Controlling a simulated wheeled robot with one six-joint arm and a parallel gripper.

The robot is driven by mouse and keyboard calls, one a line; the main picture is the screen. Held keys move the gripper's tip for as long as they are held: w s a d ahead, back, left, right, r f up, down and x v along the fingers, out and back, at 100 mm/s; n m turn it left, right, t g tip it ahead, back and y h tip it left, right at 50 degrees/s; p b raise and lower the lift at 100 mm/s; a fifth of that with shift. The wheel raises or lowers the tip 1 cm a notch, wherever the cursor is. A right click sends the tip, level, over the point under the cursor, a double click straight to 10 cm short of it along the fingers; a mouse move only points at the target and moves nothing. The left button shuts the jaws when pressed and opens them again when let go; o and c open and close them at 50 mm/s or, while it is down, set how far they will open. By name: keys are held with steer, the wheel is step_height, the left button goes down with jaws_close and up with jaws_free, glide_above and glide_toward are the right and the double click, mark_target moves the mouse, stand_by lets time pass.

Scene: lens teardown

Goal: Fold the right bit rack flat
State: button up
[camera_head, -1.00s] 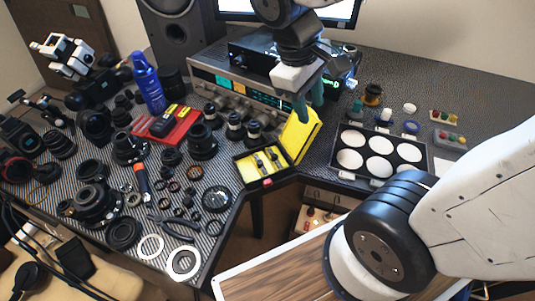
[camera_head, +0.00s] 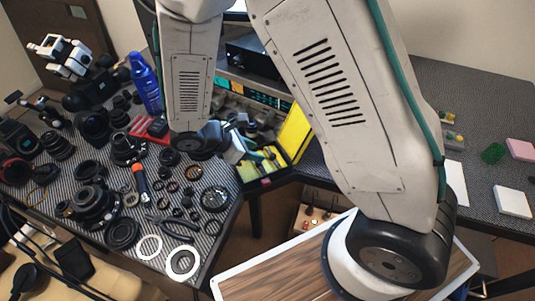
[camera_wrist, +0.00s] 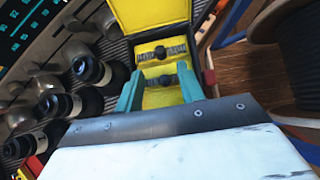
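The small case (camera_head: 262,182) is open on the bench near its front edge, with its yellow lid (camera_head: 295,132) standing up on the right. In the wrist view its yellow inside (camera_wrist: 160,98) holds two dark bit racks with silvery bits, one nearer the lid (camera_wrist: 161,51) and one nearer my gripper (camera_wrist: 160,80). The rack nearer the lid appears to be the right one. My gripper (camera_wrist: 158,70) has its teal fingers apart over the case, with the nearer rack showing between them. Contact cannot be told.
Several lenses (camera_wrist: 72,104) stand close left of the case. Pliers (camera_head: 172,228) and lens rings (camera_head: 183,263) lie on the front left of the bench. An equipment panel (camera_head: 245,88) stands behind.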

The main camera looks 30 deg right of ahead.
mark_target(271, 156)
steer(key=x, duration=0.6)
steer(key=shift+d+f, duration=0.2)
jaws_close()
